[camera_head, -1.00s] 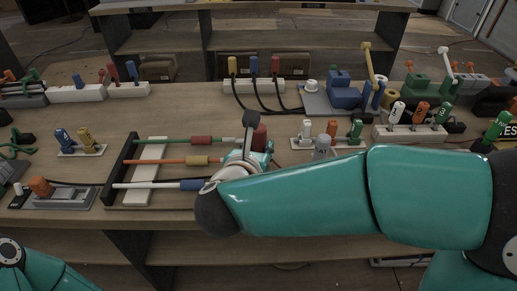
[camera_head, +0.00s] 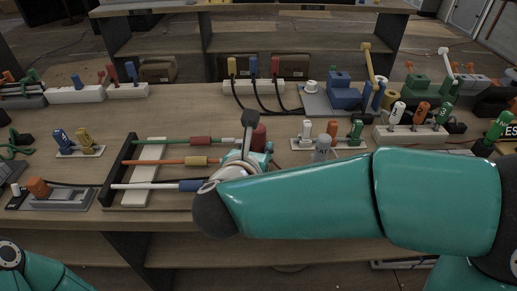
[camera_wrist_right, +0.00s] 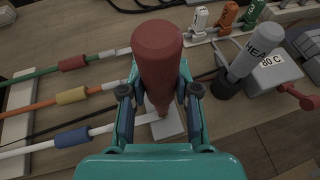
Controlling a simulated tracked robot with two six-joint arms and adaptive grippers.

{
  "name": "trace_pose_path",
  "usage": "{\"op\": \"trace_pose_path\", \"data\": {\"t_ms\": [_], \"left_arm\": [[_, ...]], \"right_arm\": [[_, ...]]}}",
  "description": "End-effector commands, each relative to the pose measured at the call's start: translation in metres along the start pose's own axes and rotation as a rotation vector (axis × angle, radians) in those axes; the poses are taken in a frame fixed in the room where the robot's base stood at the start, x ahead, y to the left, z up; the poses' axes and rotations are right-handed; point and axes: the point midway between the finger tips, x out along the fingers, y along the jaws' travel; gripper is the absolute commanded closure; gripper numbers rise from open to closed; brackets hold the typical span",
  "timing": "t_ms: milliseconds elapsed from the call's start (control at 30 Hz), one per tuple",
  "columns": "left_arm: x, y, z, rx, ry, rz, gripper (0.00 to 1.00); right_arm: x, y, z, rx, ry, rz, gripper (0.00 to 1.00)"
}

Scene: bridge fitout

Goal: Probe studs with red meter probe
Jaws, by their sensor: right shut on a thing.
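The red meter probe (camera_wrist_right: 160,60) is a thick red handle standing between the fingers of my right gripper (camera_wrist_right: 159,95), which is shut on it. Its lower end points down to a small white pad (camera_wrist_right: 165,124); I cannot tell whether it touches. In the head view the red probe (camera_head: 260,135) shows just behind my right gripper (camera_head: 252,143), which my forearm partly covers. My left gripper is out of view.
Rods with red, yellow and blue sleeves (camera_head: 193,162) lie left of the gripper across a white bar (camera_head: 146,172). A grey "HEA" post (camera_wrist_right: 257,52) stands close on the right. A cabled white block (camera_head: 253,88) is behind.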

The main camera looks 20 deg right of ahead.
Motion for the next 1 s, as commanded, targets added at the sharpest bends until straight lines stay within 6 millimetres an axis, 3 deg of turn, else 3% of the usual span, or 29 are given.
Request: {"op": "trace_pose_path", "data": {"t_ms": [1000], "left_arm": [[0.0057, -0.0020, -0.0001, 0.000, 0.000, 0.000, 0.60]], "right_arm": [[0.0019, -0.0003, -0.0038, 0.001, -0.001, 0.000, 1.00]]}}
